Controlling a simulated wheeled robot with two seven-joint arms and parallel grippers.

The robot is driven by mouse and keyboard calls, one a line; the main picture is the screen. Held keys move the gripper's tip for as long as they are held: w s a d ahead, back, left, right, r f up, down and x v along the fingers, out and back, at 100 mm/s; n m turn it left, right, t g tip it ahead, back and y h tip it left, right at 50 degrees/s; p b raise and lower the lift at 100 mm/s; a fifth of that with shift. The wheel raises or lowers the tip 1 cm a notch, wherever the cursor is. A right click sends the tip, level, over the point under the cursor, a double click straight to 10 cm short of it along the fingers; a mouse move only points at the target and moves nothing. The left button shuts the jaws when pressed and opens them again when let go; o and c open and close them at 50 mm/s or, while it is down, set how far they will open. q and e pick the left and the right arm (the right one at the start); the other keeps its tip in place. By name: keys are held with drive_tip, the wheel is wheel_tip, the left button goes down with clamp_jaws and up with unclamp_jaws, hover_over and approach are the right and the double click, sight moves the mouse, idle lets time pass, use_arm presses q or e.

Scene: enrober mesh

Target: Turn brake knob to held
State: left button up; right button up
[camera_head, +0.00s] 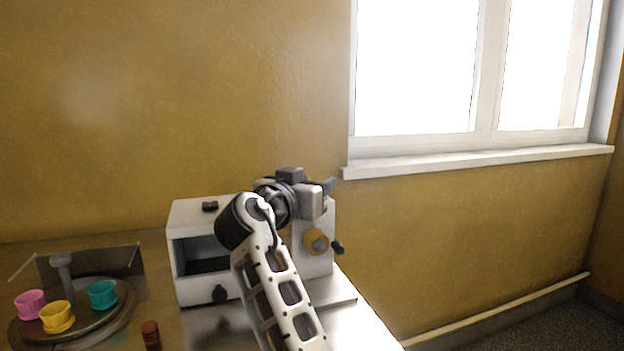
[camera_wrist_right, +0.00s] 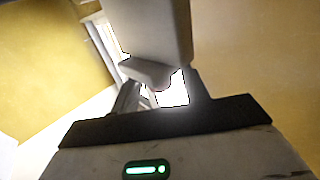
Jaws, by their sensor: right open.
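A white machine (camera_head: 205,216) stands on the table with an open front bay. Several knobs show on it: a black one on top (camera_head: 210,206), a black one low on the front (camera_head: 220,293), and a yellow disc with a grey centre (camera_head: 316,242) on the right part, with a small black handle (camera_head: 338,247) beside it. I cannot tell which is the brake knob. My right gripper (camera_head: 329,187) is open, above the yellow disc and apart from it; my arm hides the machine's middle. In the right wrist view no knob shows. My left gripper is not in view.
A round turntable (camera_head: 84,334) at the lower left carries pink, yellow (camera_head: 57,317) and teal cups. A small brown cylinder (camera_head: 151,334) stands between it and the machine. A yellow wall and window sill (camera_head: 470,162) lie behind. The floor at right is clear.

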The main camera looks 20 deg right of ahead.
wheel_tip(320, 180, up, 3)
drive_tip(key=shift+r, duration=0.15)
drive_tip(key=s+a+r, duration=0.4)
drive_tip(key=s+r, duration=0.5)
drive_tip(key=s, duration=0.4)
drive_tip(key=shift+s+r+b, duration=0.25)
drive_tip(key=shift+r+b, duration=0.05)
drive_tip(key=shift+r, duration=0.1)
